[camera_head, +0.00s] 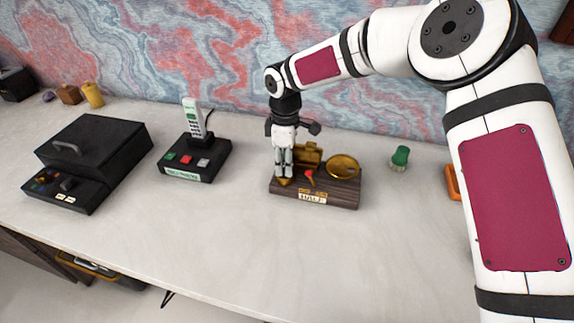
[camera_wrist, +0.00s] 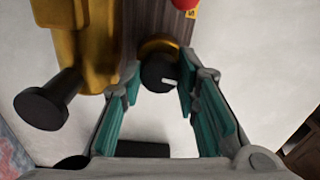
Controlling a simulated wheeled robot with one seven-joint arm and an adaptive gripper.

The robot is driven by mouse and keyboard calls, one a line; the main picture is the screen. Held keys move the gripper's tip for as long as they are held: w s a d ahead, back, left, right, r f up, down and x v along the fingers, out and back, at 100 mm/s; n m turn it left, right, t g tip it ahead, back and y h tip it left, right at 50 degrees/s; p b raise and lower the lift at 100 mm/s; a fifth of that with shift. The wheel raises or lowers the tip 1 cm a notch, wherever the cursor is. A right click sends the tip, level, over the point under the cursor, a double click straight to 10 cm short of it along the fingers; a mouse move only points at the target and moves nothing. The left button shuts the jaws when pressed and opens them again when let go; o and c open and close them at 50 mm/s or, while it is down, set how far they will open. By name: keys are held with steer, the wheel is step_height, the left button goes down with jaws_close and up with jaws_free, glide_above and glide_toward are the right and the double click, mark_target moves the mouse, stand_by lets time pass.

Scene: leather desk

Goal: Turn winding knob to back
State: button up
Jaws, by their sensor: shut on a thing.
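The wooden-based device (camera_head: 335,200) stands on the desk, with a brass dish (camera_head: 342,167), a brass block (camera_head: 307,155) and a small red part (camera_head: 309,174) on it. My gripper (camera_head: 284,178) points down at its left end. In the wrist view my gripper (camera_wrist: 157,82) has its teal-padded fingers on both sides of a dark round knob with a white mark (camera_wrist: 156,72), and is shut on it. The knob sits by a brass collar (camera_wrist: 160,45) at the end of the wooden base. In the head view the fingers hide the knob.
A black handle (camera_wrist: 48,103) sticks out from the brass body, left of my fingers in the wrist view. A phone dock (camera_head: 195,158) and a black box (camera_head: 95,150) stand to the left. A green brush (camera_head: 400,156) stands to the right. The desk front is clear.

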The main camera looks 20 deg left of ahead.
steer(key=shift+n+b, duration=0.55)
steer(key=shift+n, duration=0.25)
steer(key=o, duration=0.9)
steer(key=shift+c, duration=0.2)
steer(key=shift+r, duration=0.15)
step_height(320, 180, up, 12)
